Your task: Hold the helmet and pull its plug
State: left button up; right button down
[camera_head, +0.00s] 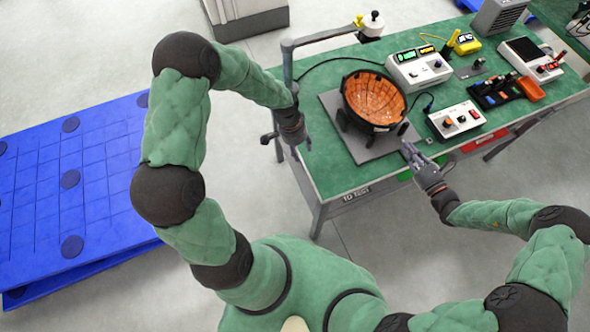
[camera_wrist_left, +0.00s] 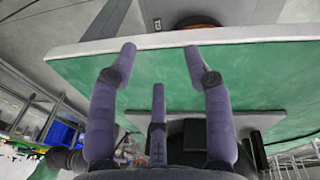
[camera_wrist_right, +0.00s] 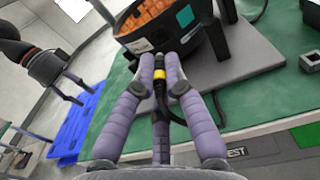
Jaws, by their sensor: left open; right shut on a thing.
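The helmet (camera_head: 376,98), a black shell with orange padding, lies open side up on a grey mat (camera_head: 378,152); part of it shows in the right wrist view (camera_wrist_right: 190,38). The plug (camera_wrist_right: 158,88), dark with a yellow band and a black cable, is between the fingers of my right gripper (camera_wrist_right: 160,66). That gripper (camera_head: 410,149) is shut on it at the helmet's near right side. Whether the plug is seated is hidden by the fingers. My left gripper (camera_head: 288,141) is open and empty, left of the helmet at the table's left edge; its fingers show in the left wrist view (camera_wrist_left: 159,52).
On the green table (camera_head: 330,172), a white display unit (camera_head: 419,70) and a white button box (camera_head: 453,121) stand right of the helmet. A black tool tray (camera_head: 494,92) is further right. A grey post (camera_head: 287,62) rises at the left edge. A blue platform (camera_head: 65,190) lies left.

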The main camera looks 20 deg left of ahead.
pick_arm(q)
jog(key=s+f+n+h, duration=0.1)
jog(key=s+f+n, duration=0.3)
jog(key=s+n, duration=0.2)
jog(key=shift+s+a+f, duration=0.2)
jog(key=shift+s+f, duration=0.2)
jog(key=shift+s, duration=0.05)
